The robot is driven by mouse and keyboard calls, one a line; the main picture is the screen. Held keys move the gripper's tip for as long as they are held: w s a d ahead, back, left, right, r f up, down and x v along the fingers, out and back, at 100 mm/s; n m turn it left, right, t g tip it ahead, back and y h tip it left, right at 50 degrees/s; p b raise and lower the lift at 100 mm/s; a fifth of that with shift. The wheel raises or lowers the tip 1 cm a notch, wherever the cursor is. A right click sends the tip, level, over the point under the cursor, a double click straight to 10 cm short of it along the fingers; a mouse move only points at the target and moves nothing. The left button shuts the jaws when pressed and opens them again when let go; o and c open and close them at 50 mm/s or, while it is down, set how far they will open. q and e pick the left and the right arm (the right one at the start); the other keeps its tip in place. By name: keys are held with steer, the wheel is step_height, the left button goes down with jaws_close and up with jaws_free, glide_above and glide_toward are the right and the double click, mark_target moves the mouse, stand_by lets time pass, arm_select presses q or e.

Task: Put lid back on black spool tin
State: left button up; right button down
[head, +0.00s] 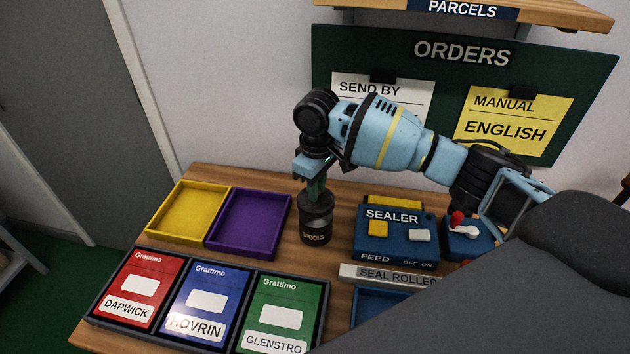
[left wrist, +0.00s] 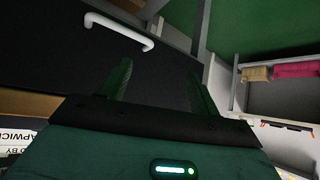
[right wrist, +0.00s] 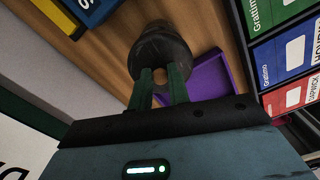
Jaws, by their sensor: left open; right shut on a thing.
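The black spool tin (head: 316,226), lettered "SPOOLS", stands upright on the wooden table behind the order cards. My right gripper (head: 316,188) points down at its top. In the right wrist view the fingers (right wrist: 161,78) are shut on a small brownish knob at the middle of a round dark top, which looks like the lid (right wrist: 160,48). The lid looks in line with the tin; I cannot tell whether it is fully seated. My left gripper (left wrist: 158,85) is open and empty, away from the table, and out of the head view.
A purple tray (head: 246,222) and a yellow tray (head: 190,211) lie left of the tin. The blue sealer (head: 396,240) stands close on its right. Red, blue and green cards (head: 206,305) lie in front. A white handle (left wrist: 120,30) is near my left gripper.

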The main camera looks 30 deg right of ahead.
step_height(320, 180, down, 3)
steer(key=shift+b, duration=0.55)
steer(key=shift+f, duration=0.9)
arm_select(q)
steer(key=shift+s+d+f, duration=0.4)
steer(key=shift+s+f, duration=0.2)
steer(key=shift+f, duration=0.15)
steer(key=shift+s+a+f, duration=0.1)
steer(key=shift+a, duration=0.05)
steer(key=shift+w+r, duration=0.25)
steer(key=shift+r, duration=0.05)
steer(key=shift+w+r, duration=0.1)
steer(key=shift+r, duration=0.05)
steer(key=shift+w+r+p, duration=0.3)
steer(key=shift+r+p, duration=0.05)
steer(key=shift+p, duration=0.1)
arm_select(e)
steer(key=shift+r, duration=0.1)
